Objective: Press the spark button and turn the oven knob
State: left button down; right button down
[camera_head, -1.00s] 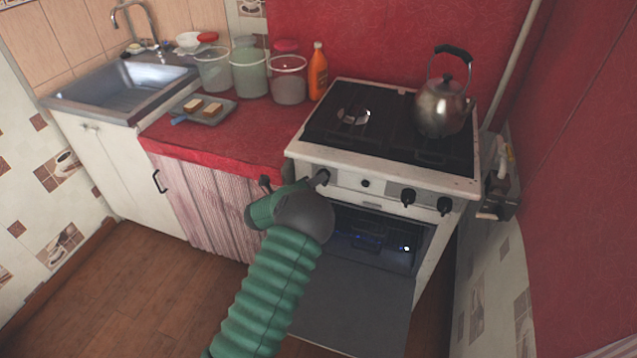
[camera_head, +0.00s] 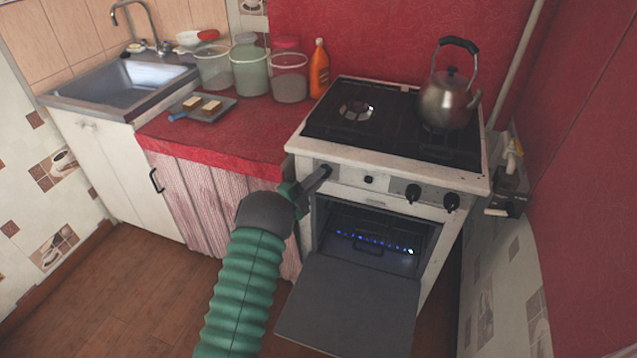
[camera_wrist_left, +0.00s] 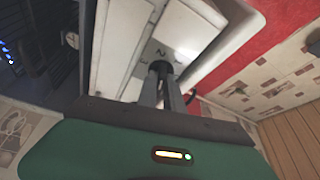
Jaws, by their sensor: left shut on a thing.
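The white stove (camera_head: 390,168) has a front panel with dark controls. My left gripper (camera_head: 318,179) comes from the left and is shut on the oven knob at the panel's left end. The fingers mostly hide this knob; its dark top shows between the fingertips in the left wrist view (camera_wrist_left: 160,66). A small black button (camera_head: 368,179), likely the spark button, sits to the right of it, untouched. A row of small blue flames (camera_head: 375,241) shows inside the open oven (camera_head: 372,230). My right gripper is not in view.
The oven door (camera_head: 350,305) hangs open below my left gripper. Two more black knobs (camera_head: 413,193) (camera_head: 451,202) sit right of the button. A metal kettle (camera_head: 448,100) stands on the stovetop. The red counter (camera_head: 235,140) holds containers and a grey tray (camera_head: 208,108).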

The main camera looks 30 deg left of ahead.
pick_arm(q)
jog(key=n+t+y+b, duration=0.1)
jog(key=n+y, duration=0.1)
jog(key=n, duration=0.4)
jog(key=f+n+t+y+b, duration=0.1)
jog(key=n+y+b, duration=0.1)
jog(key=n, duration=0.5)
jog(key=d+n+y+b, duration=0.1)
jog(key=n+y, duration=0.2)
jog(key=n, duration=0.3)
jog(key=shift+f+t+y, duration=0.3)
jog(key=shift+t, duration=0.1)
jog(key=shift+n, duration=0.4)
jog(key=c, duration=1.5)
grip_release()
jog(key=shift+w+r, duration=0.1)
jog(key=shift+r, duration=0.05)
jog(key=shift+r, duration=0.1)
